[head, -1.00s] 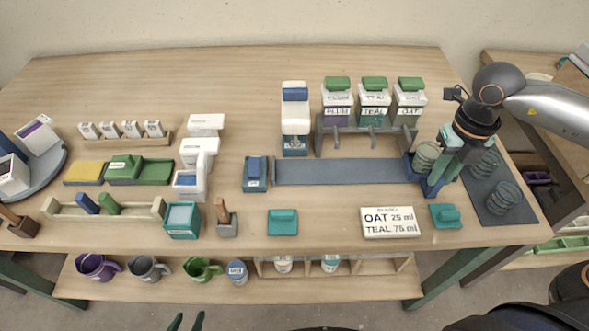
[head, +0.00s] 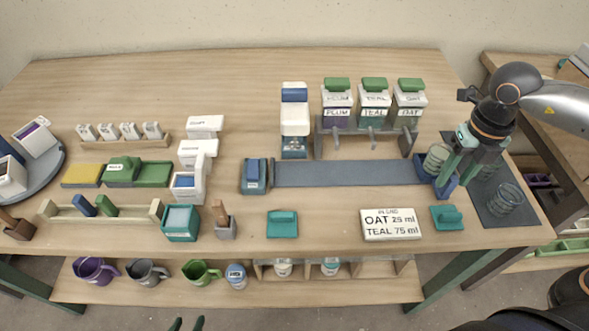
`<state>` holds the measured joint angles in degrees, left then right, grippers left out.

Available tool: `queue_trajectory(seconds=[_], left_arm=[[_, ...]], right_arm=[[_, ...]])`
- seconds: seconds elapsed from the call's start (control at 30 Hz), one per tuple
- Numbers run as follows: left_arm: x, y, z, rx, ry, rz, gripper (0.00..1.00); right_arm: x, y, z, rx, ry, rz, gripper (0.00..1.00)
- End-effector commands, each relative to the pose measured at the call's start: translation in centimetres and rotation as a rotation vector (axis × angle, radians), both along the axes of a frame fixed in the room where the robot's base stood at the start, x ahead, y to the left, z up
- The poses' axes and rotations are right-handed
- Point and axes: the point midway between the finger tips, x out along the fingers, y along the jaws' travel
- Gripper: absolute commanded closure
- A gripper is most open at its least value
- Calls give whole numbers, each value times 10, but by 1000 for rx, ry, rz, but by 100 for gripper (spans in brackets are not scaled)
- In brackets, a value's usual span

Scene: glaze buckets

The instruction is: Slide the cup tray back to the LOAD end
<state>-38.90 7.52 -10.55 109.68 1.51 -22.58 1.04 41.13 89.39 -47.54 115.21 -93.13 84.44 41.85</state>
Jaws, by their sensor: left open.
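The blue cup tray (head: 421,171) sits at the right end of the long grey-blue slide track (head: 345,173). A ribbed glass-like cup (head: 436,158) stands in it. My right gripper (head: 452,176), with green fingers, reaches down from the upper right onto the tray's right side. It appears shut on the tray; the fingers hide part of the tray and the exact contact. I can read no LOAD mark.
A dark mat (head: 486,205) with ribbed cups (head: 507,199) lies right of the tray. Labelled PLUM, TEAL and OAT dispensers (head: 373,100) stand behind the track. An order board (head: 390,224) and a teal block (head: 446,217) lie in front. A blue block (head: 254,176) stands at the track's left end.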

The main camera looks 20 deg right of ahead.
Motion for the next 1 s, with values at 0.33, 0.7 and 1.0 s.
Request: queue_trajectory(seconds=[0.33, 0.7, 1.0], left_arm=[[0, 0, 5, 0, 1, 0, 50], [0, 0, 37, 0, 1, 0, 50], [0, 0, 51, 0, 0, 0, 50]], right_arm=[[0, 0, 7, 1, -1, 0, 53], [0, 0, 51, 0, -1, 0, 53], [0, 0, 71, 0, 0, 1, 53]])
